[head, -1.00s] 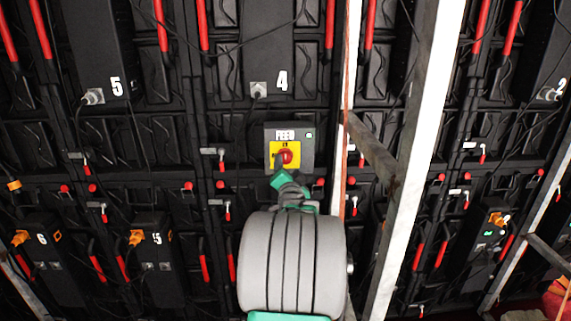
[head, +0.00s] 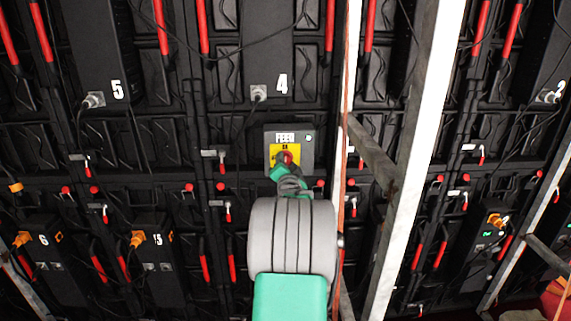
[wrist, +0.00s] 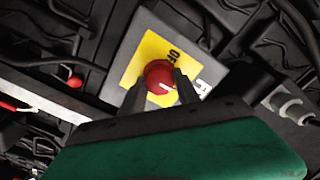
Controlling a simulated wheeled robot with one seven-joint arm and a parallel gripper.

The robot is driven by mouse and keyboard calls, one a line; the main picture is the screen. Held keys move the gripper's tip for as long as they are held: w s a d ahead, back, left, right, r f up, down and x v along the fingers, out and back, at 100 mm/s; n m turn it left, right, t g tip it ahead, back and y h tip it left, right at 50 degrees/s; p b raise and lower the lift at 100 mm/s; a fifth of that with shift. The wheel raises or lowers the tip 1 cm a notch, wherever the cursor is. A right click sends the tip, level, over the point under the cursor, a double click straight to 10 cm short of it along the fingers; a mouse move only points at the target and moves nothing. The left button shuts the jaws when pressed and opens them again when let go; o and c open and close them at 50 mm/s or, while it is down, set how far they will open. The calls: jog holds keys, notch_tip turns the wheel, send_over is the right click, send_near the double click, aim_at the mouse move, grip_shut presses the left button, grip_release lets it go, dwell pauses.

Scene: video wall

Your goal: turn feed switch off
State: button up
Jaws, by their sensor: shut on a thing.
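The feed switch is a grey box (head: 301,138) marked FEED, with a yellow plate (head: 274,151) and a red knob (head: 287,157), below the panel numbered 4. In the wrist view the red knob (wrist: 158,78) sits between the two dark fingers of my gripper (wrist: 160,92), which is shut on it. The white mark on the knob points toward the right finger. Part of an OFF label shows on the yellow plate (wrist: 147,52) above the knob. In the head view my gripper (head: 283,163) partly covers the knob and plate.
A pale metal post (head: 410,170) with a diagonal brace (head: 370,150) stands close to the right of the switch. Black panels with red handles (head: 329,25) and hanging cables fill the wall. A grey plug (wrist: 295,110) lies right of the switch in the wrist view.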

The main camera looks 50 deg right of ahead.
grip_shut()
jog(key=shift+f+b, duration=0.15)
jog(key=shift+b, duration=0.3)
jog(key=shift+n+b, duration=9)
jog(key=shift+b, duration=2.2)
jog(key=o, duration=0.7)
grip_release()
